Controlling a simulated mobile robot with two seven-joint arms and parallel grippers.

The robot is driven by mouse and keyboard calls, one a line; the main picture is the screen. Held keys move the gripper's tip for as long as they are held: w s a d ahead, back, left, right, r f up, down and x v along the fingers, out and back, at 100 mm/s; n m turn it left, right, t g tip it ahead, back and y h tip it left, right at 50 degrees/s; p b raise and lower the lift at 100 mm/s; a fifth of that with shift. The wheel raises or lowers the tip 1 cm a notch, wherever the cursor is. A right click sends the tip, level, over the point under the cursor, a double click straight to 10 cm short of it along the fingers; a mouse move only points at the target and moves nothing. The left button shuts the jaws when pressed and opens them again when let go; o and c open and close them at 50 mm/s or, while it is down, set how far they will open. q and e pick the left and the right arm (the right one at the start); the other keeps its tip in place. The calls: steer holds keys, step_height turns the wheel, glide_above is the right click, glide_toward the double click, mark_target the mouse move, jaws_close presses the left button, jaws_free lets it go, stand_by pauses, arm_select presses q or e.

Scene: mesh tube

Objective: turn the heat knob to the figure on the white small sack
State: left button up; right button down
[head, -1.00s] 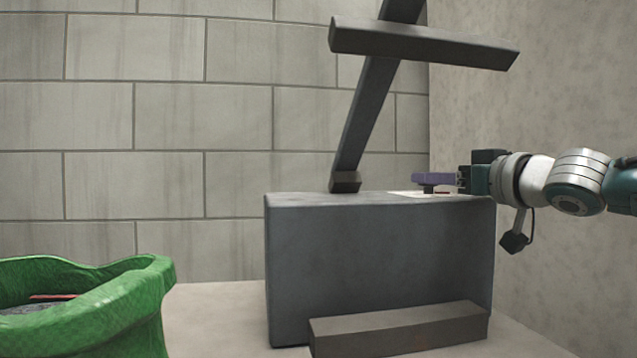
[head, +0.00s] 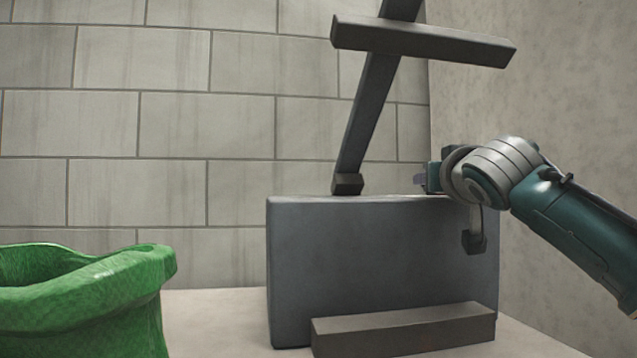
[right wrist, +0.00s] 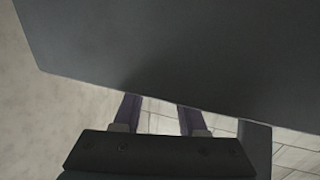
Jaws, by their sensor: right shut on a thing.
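My right gripper (head: 421,181) is over the right part of the top of a grey block (head: 370,260). In the right wrist view its two purple fingers (right wrist: 157,117) stand apart, and their tips run out of sight behind a large dark grey surface (right wrist: 190,50). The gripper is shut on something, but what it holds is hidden. I cannot make out the heat knob or a white small sack. My left gripper is not in view.
A green sack-like container (head: 85,300) stands at the lower left. A dark post with a crossbar (head: 420,42) rises behind the block, and a low grey bar (head: 405,328) lies before it. A wall closes the right side. Pale floor is clear between container and block.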

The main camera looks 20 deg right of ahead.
stand_by(0.3)
steer(key=shift+c, duration=2.3)
jaws_free()
steer(key=p+v, duration=0.1)
steer(key=v, duration=0.9)
steer(key=shift+p, duration=0.3)
